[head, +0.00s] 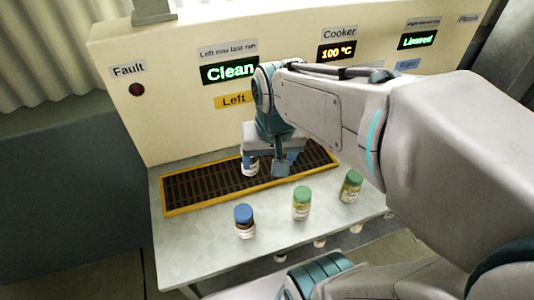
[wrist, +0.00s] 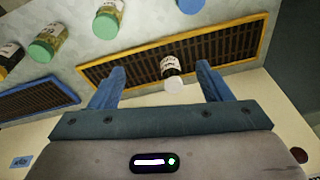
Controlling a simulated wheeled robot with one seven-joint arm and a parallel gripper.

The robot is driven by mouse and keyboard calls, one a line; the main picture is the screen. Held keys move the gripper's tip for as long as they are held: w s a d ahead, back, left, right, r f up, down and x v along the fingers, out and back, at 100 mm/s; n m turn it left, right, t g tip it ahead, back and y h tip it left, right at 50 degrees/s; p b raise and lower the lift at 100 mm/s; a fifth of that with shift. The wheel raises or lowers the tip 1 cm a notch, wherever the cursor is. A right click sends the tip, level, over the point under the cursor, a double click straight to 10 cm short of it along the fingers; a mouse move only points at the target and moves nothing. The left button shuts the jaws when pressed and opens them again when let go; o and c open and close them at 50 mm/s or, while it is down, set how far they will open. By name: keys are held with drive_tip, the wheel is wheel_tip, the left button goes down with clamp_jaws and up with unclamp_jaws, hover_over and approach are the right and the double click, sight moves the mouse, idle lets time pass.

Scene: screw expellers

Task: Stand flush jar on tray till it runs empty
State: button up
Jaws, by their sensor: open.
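A small jar with a white lid, a pale label and dark contents (wrist: 171,67) stands on the yellow-rimmed grate tray (wrist: 262,45). In the head view the jar (head: 249,170) is partly hidden by my gripper (head: 266,165) at the tray's middle. My gripper is open, and in the wrist view its blue fingers (wrist: 160,85) reach down on either side of the jar, with a gap on both sides. The label is too small to read. The tray (head: 192,188) lies below the panel marked Left, whose display (head: 229,71) reads Clean.
A blue-lidded jar (head: 245,221) and two green-lidded jars (head: 302,203) (head: 351,186) stand on the grey shelf in front of the tray. A blue-rimmed tray (wrist: 38,100) lies at the left in the wrist view. The fault lamp (head: 136,89) looks dark.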

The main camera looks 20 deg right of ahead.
drive_tip(key=s, duration=0.1)
drive_tip(key=s+n, duration=0.2)
drive_tip(key=shift+s+f+t, duration=0.2)
drive_tip(key=shift+f+t, duration=0.1)
